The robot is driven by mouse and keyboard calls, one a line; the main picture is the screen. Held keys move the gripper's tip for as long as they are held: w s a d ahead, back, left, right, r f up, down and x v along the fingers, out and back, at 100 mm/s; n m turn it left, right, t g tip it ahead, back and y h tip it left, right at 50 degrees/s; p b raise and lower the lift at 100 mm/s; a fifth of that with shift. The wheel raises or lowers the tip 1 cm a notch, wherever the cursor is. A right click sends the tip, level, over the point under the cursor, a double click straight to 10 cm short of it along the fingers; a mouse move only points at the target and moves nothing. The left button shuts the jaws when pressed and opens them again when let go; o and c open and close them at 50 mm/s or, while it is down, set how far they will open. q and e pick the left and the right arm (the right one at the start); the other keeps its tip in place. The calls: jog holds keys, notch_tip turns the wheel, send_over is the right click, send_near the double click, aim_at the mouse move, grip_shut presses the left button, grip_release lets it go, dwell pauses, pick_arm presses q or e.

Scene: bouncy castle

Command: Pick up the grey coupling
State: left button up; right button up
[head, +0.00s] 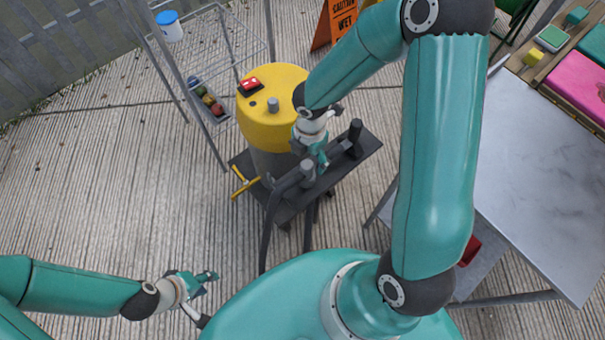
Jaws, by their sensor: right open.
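A grey upright fitting (308,171), which looks like the coupling, stands on the dark stand (284,214) beside the yellow-topped machine (290,125). A dark hose runs from it down to the left. A second, darker upright fitting (355,129) stands further right on the same stand. My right gripper (320,159) is open, pointing down just above and right of the grey fitting. I cannot tell whether it touches the fitting. My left gripper (207,281) is low on the left, over bare floor and away from the stand. Its finger opening is unclear.
A metal table (540,170) fills the right. An orange caution sign (335,24) stands at the back. The floor at left is clear.

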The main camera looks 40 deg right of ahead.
aim_at(306, 174)
notch_tip(306, 174, down, 2)
jog(key=shift+s+f, duration=0.1)
jog(key=f, duration=0.1)
jog(key=f+b, duration=0.1)
jog(key=a+f+b, duration=0.1)
jog(key=f, duration=0.1)
jog(key=shift+s+a, duration=0.1)
jog(key=shift+s, duration=0.15)
jog(key=shift+f, duration=0.5)
jog(key=c, duration=1.2)
jog(key=shift+o, duration=0.2)
jog(key=shift+r, duration=0.1)
